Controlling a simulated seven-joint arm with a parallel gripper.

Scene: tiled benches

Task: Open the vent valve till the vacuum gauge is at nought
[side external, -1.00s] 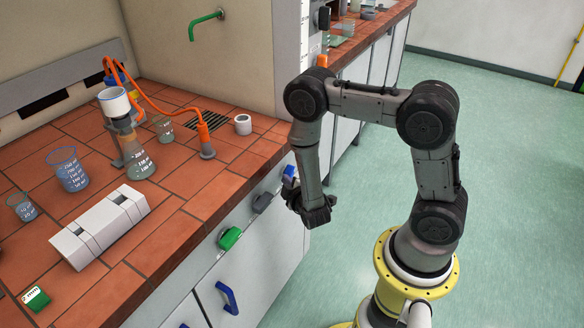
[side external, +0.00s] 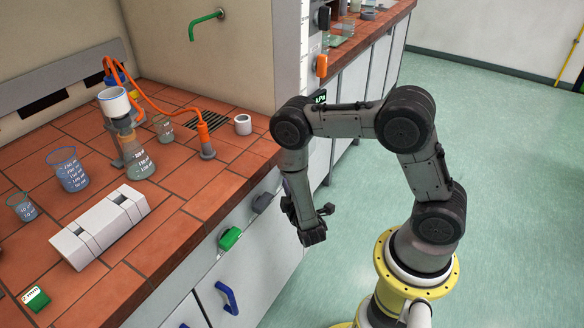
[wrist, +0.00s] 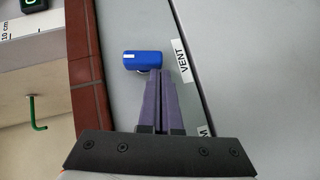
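The blue vent valve knob (wrist: 143,59), with a white mark at its left end, is on the grey bench front beside the "VENT" label (wrist: 182,61). My gripper (wrist: 161,72) is shut, its purple fingers close together and apparently empty. Its tips are just below the knob's right half in the wrist view; contact cannot be told. In the side view my gripper (side external: 318,222) is in front of the bench, and the arm hides the knob. A small dark display with green marks, perhaps the gauge, shows behind my arm (side external: 319,97) and at the wrist view's top left (wrist: 33,4); its reading is illegible.
A grey knob (side external: 262,202) and a green knob (side external: 229,238) are on the same bench front. The tiled bench (side external: 185,225) carries a filter flask (side external: 140,167) with an orange hose, beakers (side external: 71,174) and a white box (side external: 98,230).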

